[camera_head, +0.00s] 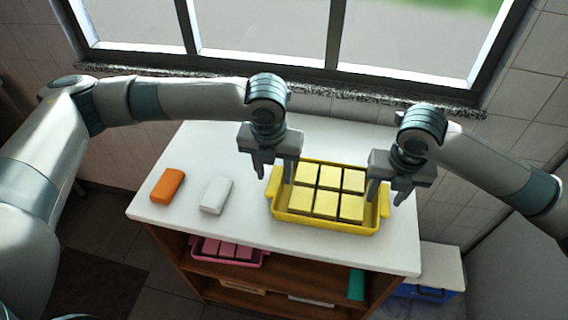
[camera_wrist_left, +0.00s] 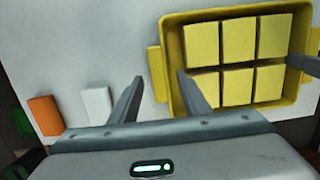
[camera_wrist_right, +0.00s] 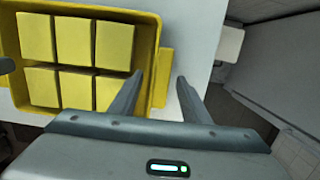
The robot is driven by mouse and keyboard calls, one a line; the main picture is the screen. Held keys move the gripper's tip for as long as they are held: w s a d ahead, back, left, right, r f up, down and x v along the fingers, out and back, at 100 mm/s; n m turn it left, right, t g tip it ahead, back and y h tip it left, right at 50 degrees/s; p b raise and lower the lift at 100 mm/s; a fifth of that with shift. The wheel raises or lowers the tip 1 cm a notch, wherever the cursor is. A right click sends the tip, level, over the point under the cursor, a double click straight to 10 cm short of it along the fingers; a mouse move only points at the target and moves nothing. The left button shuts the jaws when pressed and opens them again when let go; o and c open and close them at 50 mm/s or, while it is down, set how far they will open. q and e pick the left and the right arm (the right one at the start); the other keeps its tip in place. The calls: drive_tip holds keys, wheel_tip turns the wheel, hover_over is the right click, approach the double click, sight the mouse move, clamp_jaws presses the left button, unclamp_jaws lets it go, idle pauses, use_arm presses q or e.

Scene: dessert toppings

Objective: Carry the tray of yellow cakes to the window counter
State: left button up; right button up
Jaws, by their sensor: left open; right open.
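The yellow tray (camera_head: 322,226) sits on the white top of the shelf unit (camera_head: 200,235), with two rows of yellow cakes (camera_head: 328,190) in it. My left gripper (camera_head: 275,174) is open at the tray's left end; in the left wrist view the left handle (camera_wrist_left: 157,75) shows between its fingers. My right gripper (camera_head: 386,196) is open at the right end; in the right wrist view the right handle (camera_wrist_right: 162,80) shows between its fingers. I cannot tell whether any finger touches the tray. The speckled stone window counter (camera_head: 200,77) runs under the window behind the unit.
An orange block (camera_head: 168,185) and a white block (camera_head: 216,195) lie left of the tray. A pink tray of pink pieces (camera_head: 228,252) and a green item (camera_head: 357,284) are on the shelf below. A blue-and-white box (camera_head: 440,270) stands at right. The visible counter is bare.

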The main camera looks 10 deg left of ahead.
use_arm(q)
wheel_tip(320, 180, up, 10)
drive_tip(key=s, duration=0.1)
drive_tip(key=shift+s, duration=0.3)
use_arm(e)
drive_tip(key=shift+r, duration=0.1)
wheel_tip(320, 180, up, 12)
drive_tip(key=s, duration=0.1)
drive_tip(key=shift+s, duration=0.4)
idle(0.4)
drive_tip(key=shift+f, duration=0.2)
